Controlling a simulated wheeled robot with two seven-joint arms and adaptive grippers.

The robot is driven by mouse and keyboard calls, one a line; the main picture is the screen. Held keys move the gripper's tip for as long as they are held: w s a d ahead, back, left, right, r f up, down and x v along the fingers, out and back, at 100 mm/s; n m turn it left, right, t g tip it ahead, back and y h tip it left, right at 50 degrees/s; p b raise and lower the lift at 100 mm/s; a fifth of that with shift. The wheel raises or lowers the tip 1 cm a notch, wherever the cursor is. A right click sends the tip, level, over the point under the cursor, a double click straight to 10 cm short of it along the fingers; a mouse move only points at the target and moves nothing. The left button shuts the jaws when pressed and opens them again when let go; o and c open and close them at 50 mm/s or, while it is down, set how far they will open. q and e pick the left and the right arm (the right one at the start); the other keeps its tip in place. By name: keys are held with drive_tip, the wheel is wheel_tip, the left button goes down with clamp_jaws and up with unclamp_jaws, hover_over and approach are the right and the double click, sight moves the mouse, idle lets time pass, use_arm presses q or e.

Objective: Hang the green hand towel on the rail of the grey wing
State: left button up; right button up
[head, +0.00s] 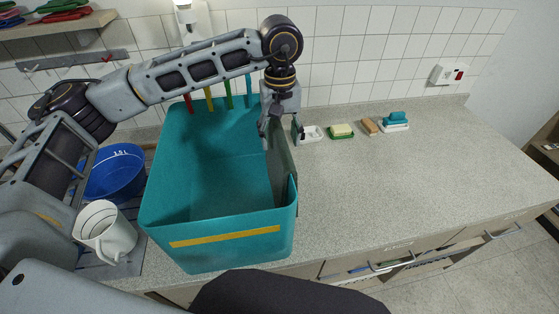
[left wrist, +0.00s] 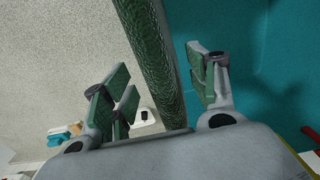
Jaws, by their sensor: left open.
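The green hand towel (head: 281,165) lies draped over the right wall of a teal bin (head: 165,190) on the counter. It looks dull grey-green there, and part hangs inside the bin. In the left wrist view the towel (left wrist: 155,60) is a dark green textured strip running between my two fingers. My left gripper (head: 280,127) points down at the far end of the towel. Its fingers (left wrist: 160,95) are open, one on each side of the towel, with visible gaps. I cannot make out the grey wing or its rail. My right gripper is not in view.
Left of the bin are a blue bowl (head: 115,178) and a white jug (head: 104,232). Coloured handles stand behind the bin. The counter's right half (head: 400,180) is clear.

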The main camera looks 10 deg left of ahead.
use_arm(q)
drive_tip(key=shift+f+p, duration=0.55)
drive_tip(key=shift+f, duration=1.55)
clamp_jaws()
